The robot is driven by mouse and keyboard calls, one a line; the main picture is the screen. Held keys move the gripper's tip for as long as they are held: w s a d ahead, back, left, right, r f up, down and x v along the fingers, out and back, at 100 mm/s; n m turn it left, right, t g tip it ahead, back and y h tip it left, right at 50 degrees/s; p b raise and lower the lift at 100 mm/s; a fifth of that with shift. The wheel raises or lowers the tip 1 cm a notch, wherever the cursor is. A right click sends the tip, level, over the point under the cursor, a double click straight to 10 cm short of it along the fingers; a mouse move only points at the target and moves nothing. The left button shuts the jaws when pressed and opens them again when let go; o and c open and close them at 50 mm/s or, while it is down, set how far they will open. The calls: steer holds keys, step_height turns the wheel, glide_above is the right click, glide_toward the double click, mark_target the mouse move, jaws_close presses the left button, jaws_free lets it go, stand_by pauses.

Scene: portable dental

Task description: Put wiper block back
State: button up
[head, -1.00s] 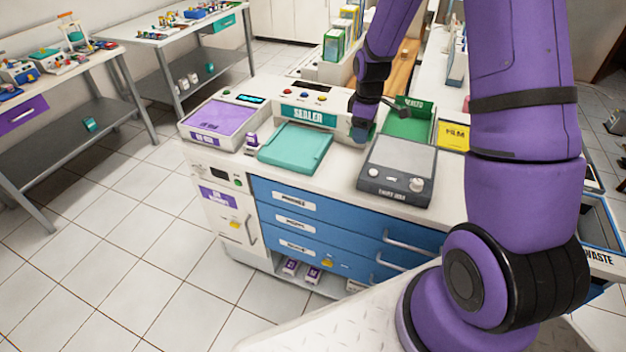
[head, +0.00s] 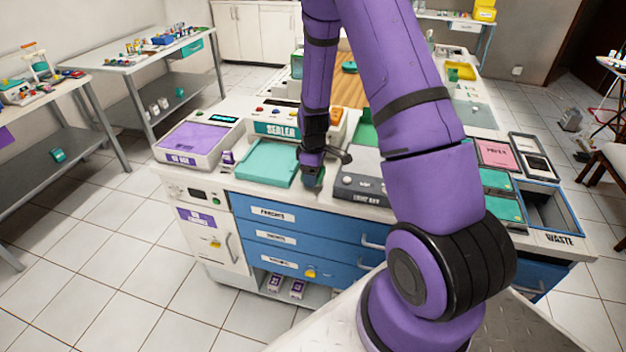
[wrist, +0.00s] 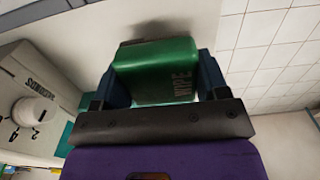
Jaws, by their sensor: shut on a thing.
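The wiper block (wrist: 155,70) is a green block marked "WIPE", seen in the wrist view between the two fingers of my gripper (wrist: 160,85). My gripper is shut on it. In the head view my gripper (head: 313,178) is low over the white worktop, between the teal tray and the dark grey light box. Whether the block touches the worktop is hard to tell.
The teal tray (head: 266,163) lies left of my gripper, in front of the sealer (head: 275,129). The light box (head: 357,190) stands close on the right. A purple-topped box (head: 195,143) is at the left end. The waste bin (head: 550,210) is at the far right.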

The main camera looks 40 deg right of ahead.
steer(key=shift+f, duration=1.35)
steer(key=o, duration=1)
steer(key=shift+f, duration=0.1)
